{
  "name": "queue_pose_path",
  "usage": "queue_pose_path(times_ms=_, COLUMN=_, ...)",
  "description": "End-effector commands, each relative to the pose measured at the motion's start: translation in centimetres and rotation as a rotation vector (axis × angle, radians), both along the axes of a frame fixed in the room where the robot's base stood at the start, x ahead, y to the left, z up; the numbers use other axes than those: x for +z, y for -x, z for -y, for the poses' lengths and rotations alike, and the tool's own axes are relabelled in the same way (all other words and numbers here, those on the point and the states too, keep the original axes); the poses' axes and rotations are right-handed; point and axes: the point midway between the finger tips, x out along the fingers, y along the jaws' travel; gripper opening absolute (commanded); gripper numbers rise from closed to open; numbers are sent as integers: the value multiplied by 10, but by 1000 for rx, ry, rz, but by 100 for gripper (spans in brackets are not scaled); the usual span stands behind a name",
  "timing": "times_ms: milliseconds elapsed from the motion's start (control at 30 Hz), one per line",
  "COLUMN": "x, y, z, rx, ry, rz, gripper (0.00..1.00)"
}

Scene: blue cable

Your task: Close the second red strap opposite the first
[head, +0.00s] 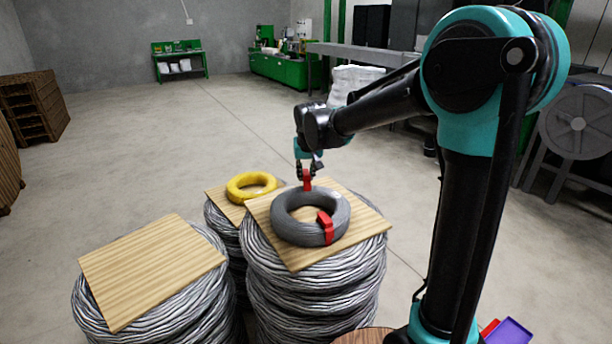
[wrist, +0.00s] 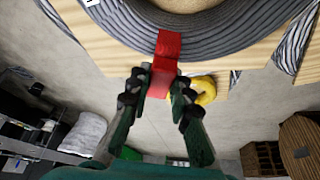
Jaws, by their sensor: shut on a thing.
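A grey cable coil (head: 290,229) lies flat on a square wooden board (head: 365,224) on top of a wire stack. One red strap (head: 326,228) wraps over the coil's near right side. A second red strap (head: 307,181) stands up at the coil's far side, roughly opposite the first. My gripper (head: 306,170) is above that far edge and shut on the second strap. In the wrist view the strap (wrist: 166,50) reaches from the coil (wrist: 115,40) down between the two fingers (wrist: 158,82). I cannot tell whether the strap's ends meet.
A yellow coil (head: 240,187) lies on a board behind and left. Another wire stack with a bare board (head: 150,268) stands at the front left. Purple and red bins (head: 510,332) sit at the lower right. Open concrete floor (head: 130,150) lies beyond.

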Motion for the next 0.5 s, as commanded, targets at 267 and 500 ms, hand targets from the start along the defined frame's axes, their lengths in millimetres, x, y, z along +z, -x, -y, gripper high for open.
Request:
queue_pose_path(times_ms=267, x=0, y=0, z=0, rx=0, ry=0, rz=0, gripper=7)
queue_pose_path(times_ms=500, x=-4, y=0, z=0, rx=0, ry=0, rz=0, gripper=7)
